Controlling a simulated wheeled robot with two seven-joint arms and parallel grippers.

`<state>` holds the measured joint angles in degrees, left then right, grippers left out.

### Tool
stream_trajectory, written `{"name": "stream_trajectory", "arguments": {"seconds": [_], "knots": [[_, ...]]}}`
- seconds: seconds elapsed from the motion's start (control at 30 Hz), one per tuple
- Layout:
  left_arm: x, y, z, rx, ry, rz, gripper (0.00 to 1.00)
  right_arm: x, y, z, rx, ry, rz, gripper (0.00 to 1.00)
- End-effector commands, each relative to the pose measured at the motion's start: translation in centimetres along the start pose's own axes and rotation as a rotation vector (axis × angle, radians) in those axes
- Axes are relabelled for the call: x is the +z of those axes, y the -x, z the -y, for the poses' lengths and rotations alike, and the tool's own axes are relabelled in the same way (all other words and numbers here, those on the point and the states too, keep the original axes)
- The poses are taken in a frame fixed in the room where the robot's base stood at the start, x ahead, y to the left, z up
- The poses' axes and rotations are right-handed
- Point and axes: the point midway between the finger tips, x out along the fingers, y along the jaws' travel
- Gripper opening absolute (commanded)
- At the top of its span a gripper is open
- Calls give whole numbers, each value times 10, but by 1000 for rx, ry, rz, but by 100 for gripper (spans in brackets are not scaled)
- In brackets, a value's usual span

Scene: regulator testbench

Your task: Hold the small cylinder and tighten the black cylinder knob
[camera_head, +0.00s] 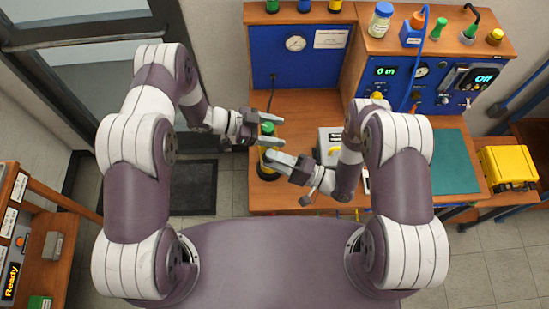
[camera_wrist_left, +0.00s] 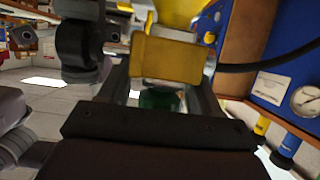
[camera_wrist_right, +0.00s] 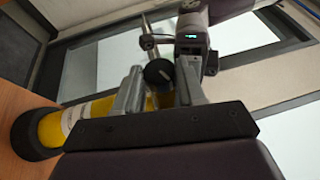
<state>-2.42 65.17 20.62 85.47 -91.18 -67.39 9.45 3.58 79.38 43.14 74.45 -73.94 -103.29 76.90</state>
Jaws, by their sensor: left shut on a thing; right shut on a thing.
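A small yellow cylinder (camera_head: 267,168) with a black base stands at the bench's left front edge, with a green part (camera_head: 267,128) above it. My left gripper (camera_head: 268,130) is shut around the green part, which shows dark between its fingers in the left wrist view (camera_wrist_left: 158,98). My right gripper (camera_head: 275,158) is at the cylinder, lower and nearer.
A black hose runs up to the blue panel (camera_head: 270,50) with a gauge behind. A blue instrument unit (camera_head: 430,85) stands at the right. A green mat (camera_head: 455,165) lies clear on the bench. A yellow case (camera_head: 507,165) is at far right. Both grippers are very close together.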

Motion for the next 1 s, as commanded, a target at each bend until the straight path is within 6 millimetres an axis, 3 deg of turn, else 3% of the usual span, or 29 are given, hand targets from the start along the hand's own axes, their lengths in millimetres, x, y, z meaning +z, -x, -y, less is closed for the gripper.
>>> {"name": "stream_trajectory", "arguments": {"seconds": [0.17, 0.2, 0.27, 0.53, 0.63, 1.0], "knots": [[-1, -1, -3, 8, 3, -4, 0, -3, 0, 0, 3, 6, -5, 9], [0, -1, -3, 8, 3, -4, 0, -3, 0, 0, 3, 6, -5, 49], [0, -1, -3, 7, 3, -4, 0, -2, 0, 0, 3, 5, -5, 65], [0, 0, -1, 3, 2, -2, 0, -1, 1, 0, 2, 2, -3, 65], [0, 0, -1, 2, 2, -2, 0, -2, 10, 0, 3, 1, -6, 65], [0, 0, 0, 0, -1, 0, 0, -3, 100, 0, 2, 5, -10, 65]]}}
